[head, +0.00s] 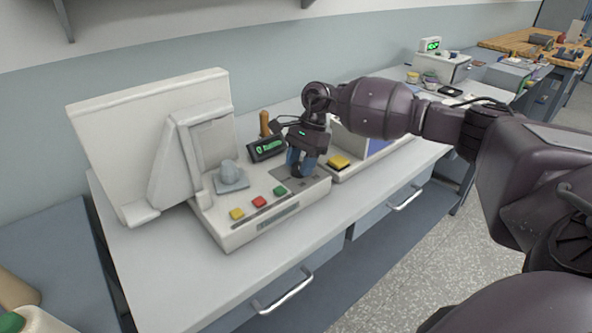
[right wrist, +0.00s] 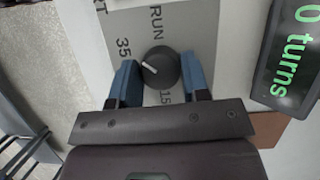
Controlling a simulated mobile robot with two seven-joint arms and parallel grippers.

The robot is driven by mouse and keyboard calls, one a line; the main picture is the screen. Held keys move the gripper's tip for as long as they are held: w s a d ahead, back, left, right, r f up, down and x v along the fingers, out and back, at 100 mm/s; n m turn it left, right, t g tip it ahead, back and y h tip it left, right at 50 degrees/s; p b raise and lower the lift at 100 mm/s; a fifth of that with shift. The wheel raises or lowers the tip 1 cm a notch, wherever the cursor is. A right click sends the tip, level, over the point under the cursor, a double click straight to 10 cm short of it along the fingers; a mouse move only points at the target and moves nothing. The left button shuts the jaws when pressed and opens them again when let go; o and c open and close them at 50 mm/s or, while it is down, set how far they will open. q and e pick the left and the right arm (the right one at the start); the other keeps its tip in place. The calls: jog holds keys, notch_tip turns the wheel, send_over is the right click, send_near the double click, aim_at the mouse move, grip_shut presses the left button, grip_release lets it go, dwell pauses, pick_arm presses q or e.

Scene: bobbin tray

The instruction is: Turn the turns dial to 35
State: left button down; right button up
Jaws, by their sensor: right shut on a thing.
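The turns dial (right wrist: 160,68) is a dark round knob on a grey plate (right wrist: 191,22) with printed labels RUN, 35 and 15. Its white pointer line points left and slightly up, roughly toward the 35 label; I cannot tell the exact alignment. My right gripper (right wrist: 158,80) has its blue fingers on both sides of the dial, shut on it. In the head view my right gripper (head: 300,164) points down at the right end of the white machine (head: 232,240) and largely covers the dial. A small display (right wrist: 291,52) reads "0 turns" in green. My left gripper is not in view.
A second device with a yellow button (head: 339,162) stands close on the right. The front of the bench (head: 180,275) is clear.

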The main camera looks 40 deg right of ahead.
jog(key=shift+f+n+g+b, duration=0.2)
jog(key=shift+n+g+b, duration=0.2)
jog(key=shift+n+b, duration=0.45)
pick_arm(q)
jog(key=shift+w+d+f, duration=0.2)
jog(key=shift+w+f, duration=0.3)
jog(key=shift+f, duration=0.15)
pick_arm(e)
jog(key=shift+r+n, duration=0.15)
jog(key=shift+n, duration=0.2)
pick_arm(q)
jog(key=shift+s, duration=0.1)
pick_arm(e)
jog(key=o, duration=0.9)
jog(key=shift+r, duration=0.1)
